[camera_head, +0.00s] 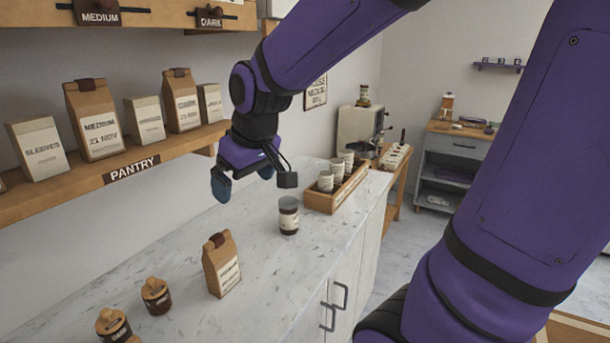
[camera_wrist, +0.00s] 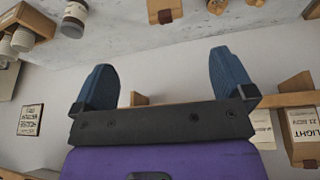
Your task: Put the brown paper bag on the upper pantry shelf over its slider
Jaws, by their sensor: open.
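A brown paper bag (camera_head: 221,264) with a folded top, a dark clip and a white label stands upright on the marble counter; its label is too small to read. It also shows at the top edge of the wrist view (camera_wrist: 164,10), partly cut off. The upper pantry shelf (camera_head: 160,14) is at the top left, with a MEDIUM slider (camera_head: 98,14) and a DARK slider (camera_head: 209,18) on its front; its top is mostly out of frame. My gripper (camera_head: 252,182) is open and empty, above the counter, behind the bag and apart from it. Its two blue fingers (camera_wrist: 164,72) are spread.
The lower PANTRY shelf (camera_head: 110,184) holds several brown bags and white packs, left of my gripper. On the counter are a dark jar (camera_head: 289,216), a wooden crate (camera_head: 337,190) of cups, and wooden-lidded jars (camera_head: 156,296). Bare counter surrounds the bag.

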